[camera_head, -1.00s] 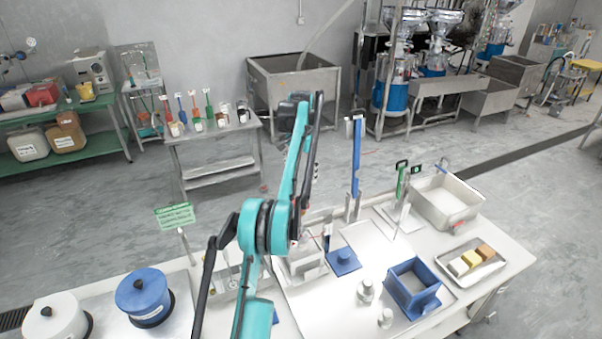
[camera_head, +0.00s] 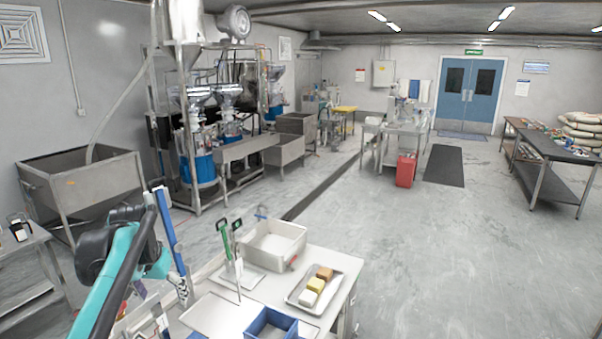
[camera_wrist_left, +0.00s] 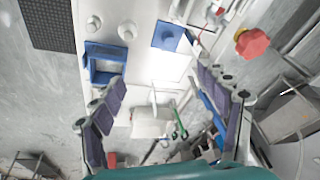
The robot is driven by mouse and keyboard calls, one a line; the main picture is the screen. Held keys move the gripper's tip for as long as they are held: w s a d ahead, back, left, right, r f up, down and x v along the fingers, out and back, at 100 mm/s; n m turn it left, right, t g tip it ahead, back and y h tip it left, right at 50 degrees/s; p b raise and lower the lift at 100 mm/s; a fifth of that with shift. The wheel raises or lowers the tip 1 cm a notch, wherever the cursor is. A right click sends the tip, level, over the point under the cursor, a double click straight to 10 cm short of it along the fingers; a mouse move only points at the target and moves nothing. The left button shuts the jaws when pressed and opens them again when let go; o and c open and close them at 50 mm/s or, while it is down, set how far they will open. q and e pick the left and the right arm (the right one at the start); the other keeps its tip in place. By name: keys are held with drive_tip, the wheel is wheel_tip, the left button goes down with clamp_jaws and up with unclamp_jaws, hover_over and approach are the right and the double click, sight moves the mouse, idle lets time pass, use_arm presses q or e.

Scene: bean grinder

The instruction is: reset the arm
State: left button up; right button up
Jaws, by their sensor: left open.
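My left arm (camera_head: 122,275), teal and black, comes in at the lower left of the head view. It rises beside the near end of the white table (camera_head: 318,322). My left gripper (camera_wrist_left: 165,122) shows in the wrist view as two widely parted fingers with purple-grey pads, with nothing held between them. In the head view its fingertips cannot be made out clearly. My right gripper is in neither view now.
A tall blue-handled tool (camera_head: 169,232) stands close to my left arm. The floor (camera_head: 430,250) to the right is clear.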

use_arm(q)
drive_tip(key=s+d+f+t+b, duration=0.2)
drive_tip(key=s+d+f+b, duration=0.2)
drive_tip(key=s+d+f, duration=0.3)
drive_tip(key=s+d+f+t+h+b, duration=0.1)
drive_tip(key=s+d+f+b, duration=0.4)
drive_tip(key=s+f, duration=0.9)
drive_tip(key=d+f+t, duration=0.1)
drive_tip(key=d+f, duration=0.1)
drive_tip(key=d, duration=0.1)
drive_tip(key=shift+s+d, duration=0.15)
drive_tip(key=shift+d, duration=0.05)
drive_tip(key=w+a+r+n+y, duration=0.3)
drive_tip(key=w+a, duration=0.6)
drive_tip(key=a, duration=0.3)
drive_tip(key=w+a+r+n+y+b, duration=0.1)
drive_tip(key=w+a+n+y, duration=0.4)
drive_tip(key=w+a, duration=0.5)
drive_tip(key=w+a+r+n+t+y, duration=0.1)
drive_tip(key=w+a+r+n+y, duration=0.3)
drive_tip(key=w+a+y, duration=0.4)
drive_tip(key=shift+w+a+r+n+b, duration=0.1)
drive_tip(key=shift+w+a, duration=0.2)
drive_tip(key=shift+a, duration=0.65)
drive_tip(key=shift+w+a+r+n+b, duration=0.15)
drive_tip(key=shift+w+a, duration=0.1)
drive_tip(key=shift+a, duration=0.7)
drive_tip(key=shift+w+a+r+n+b, duration=0.1)
drive_tip(key=shift+w+a, duration=0.2)
drive_tip(key=shift+a, duration=0.65)
